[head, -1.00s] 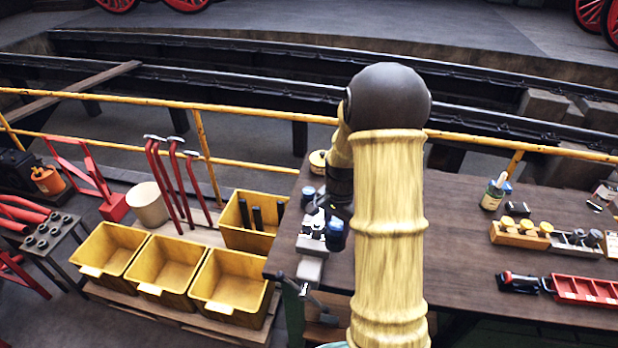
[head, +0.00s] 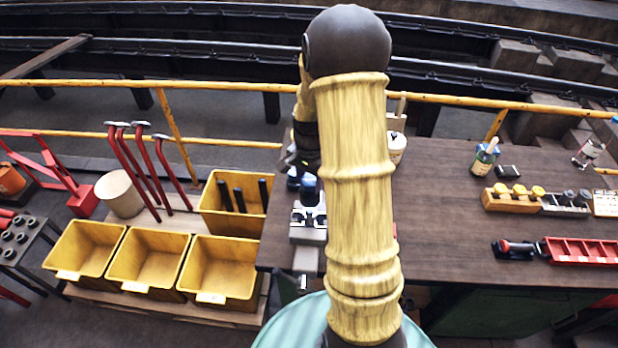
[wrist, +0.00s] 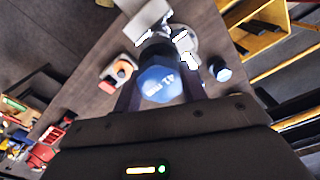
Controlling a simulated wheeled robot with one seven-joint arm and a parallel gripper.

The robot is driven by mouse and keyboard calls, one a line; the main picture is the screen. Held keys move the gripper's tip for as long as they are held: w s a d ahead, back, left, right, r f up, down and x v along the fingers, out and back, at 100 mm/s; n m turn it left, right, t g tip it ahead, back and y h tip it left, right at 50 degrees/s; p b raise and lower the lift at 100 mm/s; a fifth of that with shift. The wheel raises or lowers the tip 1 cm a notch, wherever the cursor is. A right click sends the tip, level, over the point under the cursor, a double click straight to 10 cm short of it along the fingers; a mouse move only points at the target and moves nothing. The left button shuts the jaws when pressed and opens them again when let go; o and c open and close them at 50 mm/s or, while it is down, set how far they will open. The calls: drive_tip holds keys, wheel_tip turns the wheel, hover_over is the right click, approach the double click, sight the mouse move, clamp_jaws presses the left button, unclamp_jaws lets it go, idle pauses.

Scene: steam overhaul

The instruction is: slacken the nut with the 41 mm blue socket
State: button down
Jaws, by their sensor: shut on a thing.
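My gripper (wrist: 160,98) is shut on a blue socket (wrist: 161,84) in the wrist view; its marking appears upside down and looks like 41 mm. The socket's blue end faces the wrist camera. Behind it is a bright metal fixture (wrist: 150,20), partly hidden by the socket. I cannot make out the nut, or whether the socket touches anything. In the head view my gripper (head: 291,159) is beside my yellow arm, above the left end of the bench. Blue pieces (head: 310,192) show just below it, above a grey metal fixture (head: 306,232); I cannot tell which is held.
The wooden bench (head: 440,215) has a clear middle. Yellow bins (head: 222,270) stand left of the bench. A yellow railing (head: 240,89) runs behind.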

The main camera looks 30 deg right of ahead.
drive_tip(key=shift+w+f+b, duration=0.2)
drive_tip(key=shift+f+b, duration=1.2)
drive_tip(key=shift+f, duration=0.45)
drive_tip(key=shift+a+f, duration=0.1)
drive_tip(key=shift+s, duration=0.15)
drive_tip(key=shift+s, duration=0.15)
drive_tip(key=shift+f+b, duration=1.45)
drive_tip(key=shift+f, duration=0.5)
